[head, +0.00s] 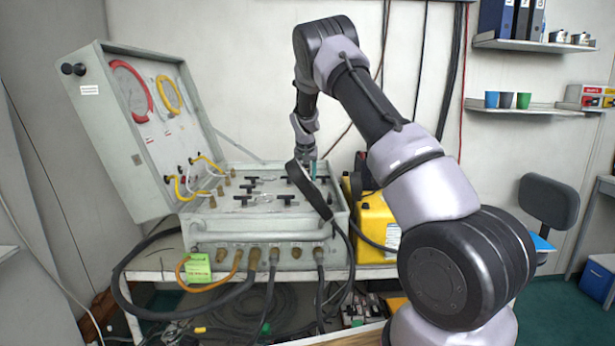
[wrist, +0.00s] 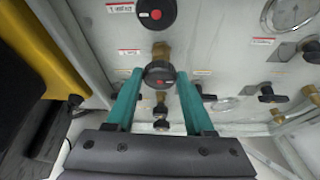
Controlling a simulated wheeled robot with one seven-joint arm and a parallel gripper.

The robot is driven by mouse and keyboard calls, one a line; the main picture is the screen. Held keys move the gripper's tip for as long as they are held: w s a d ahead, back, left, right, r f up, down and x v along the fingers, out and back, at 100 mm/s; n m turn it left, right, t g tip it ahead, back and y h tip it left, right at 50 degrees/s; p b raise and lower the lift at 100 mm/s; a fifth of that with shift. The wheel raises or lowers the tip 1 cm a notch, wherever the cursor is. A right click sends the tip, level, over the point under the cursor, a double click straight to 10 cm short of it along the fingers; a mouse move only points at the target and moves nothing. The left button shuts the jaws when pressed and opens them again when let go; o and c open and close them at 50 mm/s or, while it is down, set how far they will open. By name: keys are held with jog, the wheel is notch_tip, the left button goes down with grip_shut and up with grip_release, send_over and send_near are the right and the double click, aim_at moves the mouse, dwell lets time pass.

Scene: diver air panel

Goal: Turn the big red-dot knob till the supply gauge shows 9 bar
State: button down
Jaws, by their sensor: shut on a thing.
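Another black knob (wrist: 155,14) with a clear red dot is at the top of the wrist view, apart from the fingers. In the head view my gripper (head: 310,185) is over the right end of the case panel and hides the held knob. A red-ringed gauge (head: 131,91) and a yellow-ringed gauge (head: 168,95) are in the lid. I cannot read them or tell which is supply.
The grey case (head: 270,238) stands open on a bench. Several black T-handles (head: 286,199) are on its panel. A round dial (wrist: 292,14) is cut off in the wrist view. A yellow unit (head: 373,228) stands close on the right. Hoses hang at the front.

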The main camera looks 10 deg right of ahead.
jog(key=m, duration=0.2)
jog(key=m+g+h, duration=0.1)
jog(key=m, duration=0.1)
jog(key=shift+w+a+m+h, duration=0.2)
jog(key=shift+m+h, duration=0.1)
jog(key=shift+m, duration=0.1)
dwell(0.4)
jog(key=shift+c, duration=1.4)
grip_release()
jog(key=shift+s+r, duration=0.1)
jog(key=v, duration=1)
jog(key=shift+a+r, duration=0.15)
jog(key=shift+r, duration=0.2)
